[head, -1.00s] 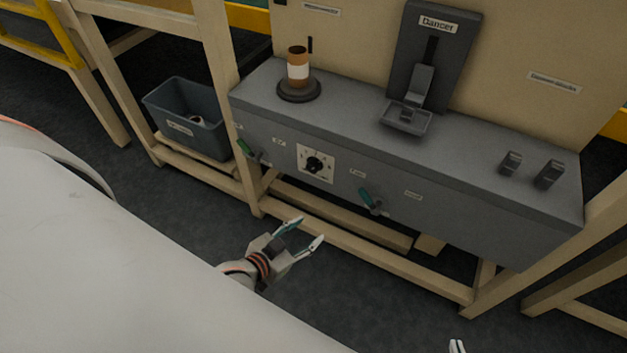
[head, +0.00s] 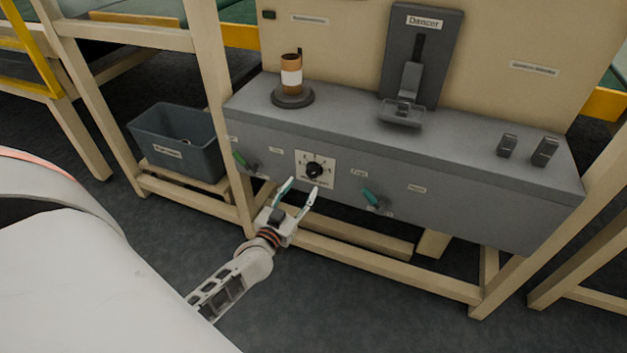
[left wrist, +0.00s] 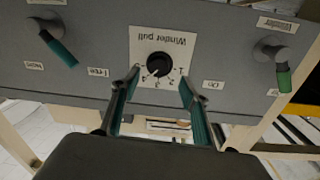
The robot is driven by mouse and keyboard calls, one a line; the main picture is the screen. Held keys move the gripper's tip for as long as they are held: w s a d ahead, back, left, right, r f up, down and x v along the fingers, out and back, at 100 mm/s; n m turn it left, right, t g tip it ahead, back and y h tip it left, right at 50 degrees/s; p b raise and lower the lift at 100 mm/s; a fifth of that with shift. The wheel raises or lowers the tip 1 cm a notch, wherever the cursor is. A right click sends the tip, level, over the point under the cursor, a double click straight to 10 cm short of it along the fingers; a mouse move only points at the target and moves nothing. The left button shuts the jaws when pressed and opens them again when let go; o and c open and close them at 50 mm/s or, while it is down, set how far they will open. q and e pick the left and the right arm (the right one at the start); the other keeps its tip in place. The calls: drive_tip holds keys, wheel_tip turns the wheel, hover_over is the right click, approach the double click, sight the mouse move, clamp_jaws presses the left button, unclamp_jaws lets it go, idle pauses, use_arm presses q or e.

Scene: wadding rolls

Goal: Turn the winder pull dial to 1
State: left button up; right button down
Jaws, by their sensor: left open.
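The winder pull dial is a black round knob (head: 314,170) on a white square plate (head: 329,160) on the front of the grey console. In the left wrist view the knob (left wrist: 159,65) appears upside down under the words "Winder pull", with numbers around it. A faint light mark on the knob seems to point towards the 4. My left gripper (head: 302,187) is open and empty, just in front of and below the dial. In the left wrist view its teal-padded fingers (left wrist: 160,80) stand either side of the knob, apart from it. My right gripper is out of view.
Green-handled switches (head: 245,161) and (head: 375,200) flank the dial on the grey console (head: 470,205). A brown spool (head: 291,75) and the dancer unit (head: 423,60) stand above. A wooden frame rail (head: 380,270) runs below. A grey bin (head: 175,140) sits at left.

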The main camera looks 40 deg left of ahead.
sight(311, 175)
use_arm(q)
drive_tip(key=w, duration=0.2)
drive_tip(key=w+a+b, duration=0.1)
drive_tip(key=w, duration=0.2)
drive_tip(key=shift+w+f, duration=0.1)
drive_tip(key=shift+f, duration=0.1)
drive_tip(key=shift+w+a+r, duration=0.1)
drive_tip(key=shift+w+a, duration=0.05)
drive_tip(key=shift+w, duration=0.6)
drive_tip(key=shift+c, duration=0.5)
drive_tip(key=c, duration=1)
